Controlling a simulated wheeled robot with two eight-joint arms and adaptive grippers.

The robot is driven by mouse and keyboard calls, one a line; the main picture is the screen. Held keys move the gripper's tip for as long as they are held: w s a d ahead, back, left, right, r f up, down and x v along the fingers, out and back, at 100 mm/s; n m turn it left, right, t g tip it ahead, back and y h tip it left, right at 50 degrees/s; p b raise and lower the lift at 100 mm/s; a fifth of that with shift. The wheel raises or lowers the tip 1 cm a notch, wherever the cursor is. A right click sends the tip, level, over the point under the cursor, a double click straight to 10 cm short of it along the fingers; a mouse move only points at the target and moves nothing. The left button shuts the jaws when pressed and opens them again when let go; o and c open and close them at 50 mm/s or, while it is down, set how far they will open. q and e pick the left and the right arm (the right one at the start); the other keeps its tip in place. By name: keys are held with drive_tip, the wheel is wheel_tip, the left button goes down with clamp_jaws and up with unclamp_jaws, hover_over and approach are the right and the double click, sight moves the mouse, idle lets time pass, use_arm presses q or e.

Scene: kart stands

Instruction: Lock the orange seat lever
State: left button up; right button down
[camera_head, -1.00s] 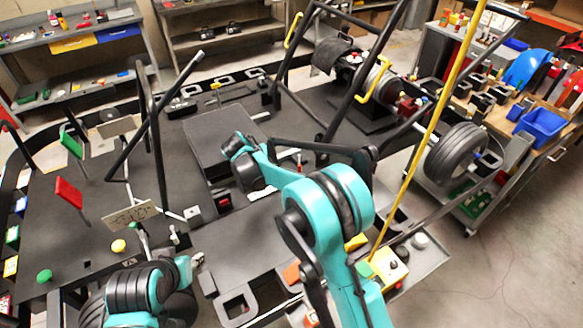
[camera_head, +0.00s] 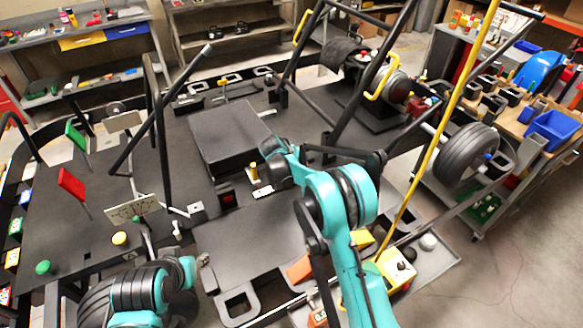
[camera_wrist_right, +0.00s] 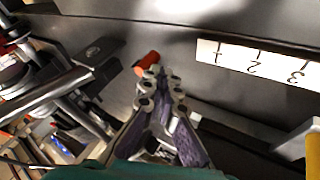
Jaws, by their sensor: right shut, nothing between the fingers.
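The orange lever end (camera_wrist_right: 147,62) shows in the right wrist view as a short orange-red cylinder just beyond my fingertips, against a dark grey surface. My right gripper (camera_wrist_right: 162,88) is shut and empty, its tips very close to the lever; I cannot tell if they touch. In the head view my right wrist is over the right side of the dark seat block (camera_head: 228,135), and it hides the gripper and the lever.
A white scale plate marked 1, 2, 3 (camera_wrist_right: 255,64) lies near the lever.

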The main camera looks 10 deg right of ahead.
drive_tip(key=shift+d, duration=0.15)
idle(0.3)
drive_tip(key=shift+s+d+n, duration=0.15)
drive_tip(key=shift+d+n, duration=0.1)
drive_tip(key=shift+n, duration=0.05)
drive_tip(key=shift+d, duration=0.1)
drive_tip(key=shift+s+d+n+t+y+b, duration=0.25)
drive_tip(key=shift+d+n+t+y+b, duration=0.25)
drive_tip(key=shift+d+n+y, duration=0.3)
drive_tip(key=d+n+y+b, duration=0.1)
drive_tip(key=d+n+y, duration=0.1)
drive_tip(key=d+n, duration=0.2)
drive_tip(key=shift+d+n+t, duration=0.15)
drive_tip(key=shift+n+t, duration=0.15)
drive_tip(key=shift+t, duration=0.1)
drive_tip(key=shift+w+d+y, duration=0.15)
drive_tip(key=shift+d+y, duration=0.15)
drive_tip(key=shift+d, duration=0.35)
drive_tip(key=shift+w+d, duration=0.3)
drive_tip(key=shift+d, duration=0.3)
drive_tip(key=shift+w+d, duration=0.25)
drive_tip(key=shift+d, duration=0.45)
